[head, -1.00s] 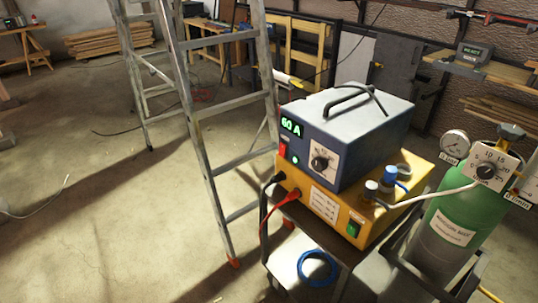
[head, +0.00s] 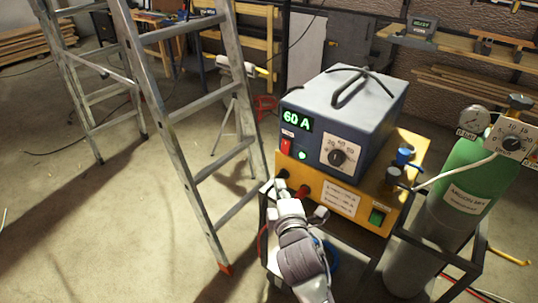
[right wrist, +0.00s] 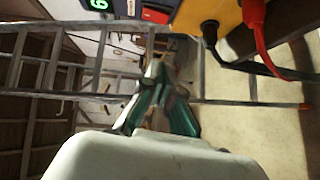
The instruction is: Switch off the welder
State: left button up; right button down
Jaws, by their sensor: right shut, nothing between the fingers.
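The welder (head: 375,113) is a blue-grey box with a top handle, standing on a yellow unit (head: 325,184). Its display (head: 296,120) glows green with "60 A". Below the display are a red switch (head: 286,146) and a lit green lamp (head: 302,155). A dial (head: 338,156) is to their right. My right gripper (head: 289,203) is in front of the yellow unit, below the red switch. In the right wrist view its fingers (right wrist: 157,72) are shut and empty, and the red switch (right wrist: 156,16) shows beyond them at the top. My left gripper is not in view.
Black and red cables plug into the yellow unit, close to my right gripper. A green switch (head: 377,216) is at its right. An aluminium ladder (head: 190,110) stands left of the welder. A green gas cylinder (head: 458,200) stands right. The floor at left is mostly clear.

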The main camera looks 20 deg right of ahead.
send_near(281, 149)
jog(key=w+a, duration=0.2)
jog(key=w, duration=0.2)
jog(key=w+d, duration=0.2)
jog(key=d, duration=0.1)
jog(key=shift+f+p, duration=0.4)
jog(key=shift+a, duration=0.1)
